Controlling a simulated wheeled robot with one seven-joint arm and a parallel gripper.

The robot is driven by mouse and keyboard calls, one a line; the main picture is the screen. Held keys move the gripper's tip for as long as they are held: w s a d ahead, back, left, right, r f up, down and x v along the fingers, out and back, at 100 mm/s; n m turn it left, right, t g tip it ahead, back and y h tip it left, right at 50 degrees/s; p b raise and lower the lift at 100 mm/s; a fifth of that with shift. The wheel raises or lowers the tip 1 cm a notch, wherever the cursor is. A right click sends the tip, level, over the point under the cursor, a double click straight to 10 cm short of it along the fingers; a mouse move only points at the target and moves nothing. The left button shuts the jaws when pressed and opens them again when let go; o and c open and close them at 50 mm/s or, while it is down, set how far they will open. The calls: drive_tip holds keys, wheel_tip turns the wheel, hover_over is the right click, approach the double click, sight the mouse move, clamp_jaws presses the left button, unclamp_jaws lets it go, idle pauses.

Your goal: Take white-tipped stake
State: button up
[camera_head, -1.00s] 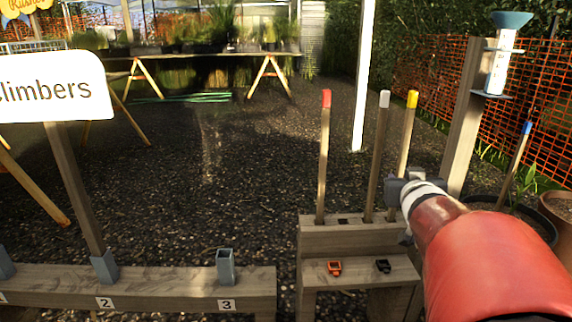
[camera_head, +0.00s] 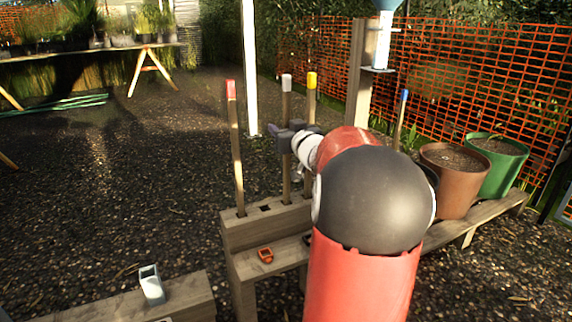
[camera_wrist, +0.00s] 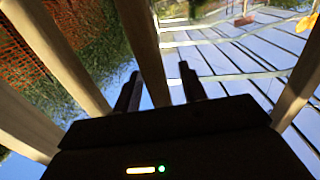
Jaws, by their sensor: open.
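The white-tipped stake (camera_head: 286,105) stands upright in the wooden rack (camera_head: 262,232), between a red-tipped stake (camera_head: 236,150) on the left and a yellow-tipped stake (camera_head: 311,100) on the right. My gripper (camera_head: 277,132) is at the white-tipped stake's upper shaft, below the white tip, and covers part of it. In the wrist view, my gripper (camera_wrist: 158,72) is open, and a wooden shaft (camera_wrist: 145,45), seemingly the white-tipped stake, runs between its two dark fingers. The wrist view does not show the tip colour. Whether a finger touches the shaft I cannot tell.
An orange clip (camera_head: 265,255) lies on the rack's lower step. A blue-tipped stake (camera_head: 401,115) leans at right, near a brown pot (camera_head: 452,185) and a green pot (camera_head: 498,165). A grey socket (camera_head: 151,284) stands on the beam at lower left. Gravel lies open at left.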

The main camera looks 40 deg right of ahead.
drive_tip(key=shift+w, duration=0.2)
clamp_jaws()
idle(0.3)
